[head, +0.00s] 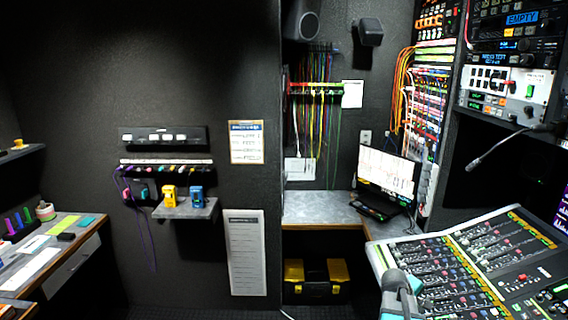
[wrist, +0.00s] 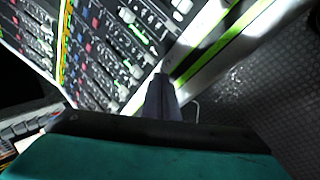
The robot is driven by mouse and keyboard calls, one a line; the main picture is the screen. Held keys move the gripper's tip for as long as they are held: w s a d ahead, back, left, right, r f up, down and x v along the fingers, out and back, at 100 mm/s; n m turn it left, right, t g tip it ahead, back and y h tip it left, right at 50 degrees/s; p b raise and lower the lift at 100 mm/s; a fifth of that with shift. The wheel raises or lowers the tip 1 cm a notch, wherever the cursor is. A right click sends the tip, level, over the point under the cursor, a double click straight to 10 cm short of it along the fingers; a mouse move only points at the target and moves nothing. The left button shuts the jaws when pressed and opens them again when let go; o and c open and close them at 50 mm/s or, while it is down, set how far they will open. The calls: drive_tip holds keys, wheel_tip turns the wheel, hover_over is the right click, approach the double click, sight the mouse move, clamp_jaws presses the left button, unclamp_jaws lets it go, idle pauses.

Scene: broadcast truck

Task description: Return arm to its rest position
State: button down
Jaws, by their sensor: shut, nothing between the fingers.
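My gripper (wrist: 161,82) shows in the wrist view as a narrow dark grey pair of fingers, closed together and empty. Behind them is the wide teal and black body of my wrist. The fingers point toward the edge of the mixing console (wrist: 105,45), and I cannot tell how far above it they are. In the head view, a grey and teal part of my arm shows at the bottom, in front of the left edge of the mixing console (head: 470,262).
A laptop (head: 388,172) stands on the grey counter (head: 318,208) behind the console. A black and yellow toolbox (head: 316,286) sits below. A gooseneck microphone (head: 490,150) hangs over the console's far side. A small wall shelf (head: 186,211) is at left. Textured floor (wrist: 250,85) shows beside the console.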

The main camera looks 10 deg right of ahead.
drive_tip(key=w+a+f+m+y, duration=0.15)
drive_tip(key=a+f, duration=0.25)
drive_tip(key=a, duration=0.7)
drive_tip(key=w+a+f+y, duration=0.2)
drive_tip(key=a+f, duration=0.2)
drive_tip(key=a, duration=0.7)
drive_tip(key=s+a+f+m+g+y, duration=0.1)
drive_tip(key=s+a+f+y, duration=0.15)
drive_tip(key=a, duration=0.75)
drive_tip(key=s+a+f+m+g+y, duration=0.1)
drive_tip(key=s+a+f, duration=0.2)
drive_tip(key=a, duration=0.8)
drive_tip(key=s+f+g+b, duration=0.5)
drive_tip(key=s+f+b, duration=0.5)
drive_tip(key=s+f, duration=1.5)
drive_tip(key=shift+s+a+f, duration=0.3)
drive_tip(key=shift+s+f, duration=0.1)
drive_tip(key=shift+f, duration=1)
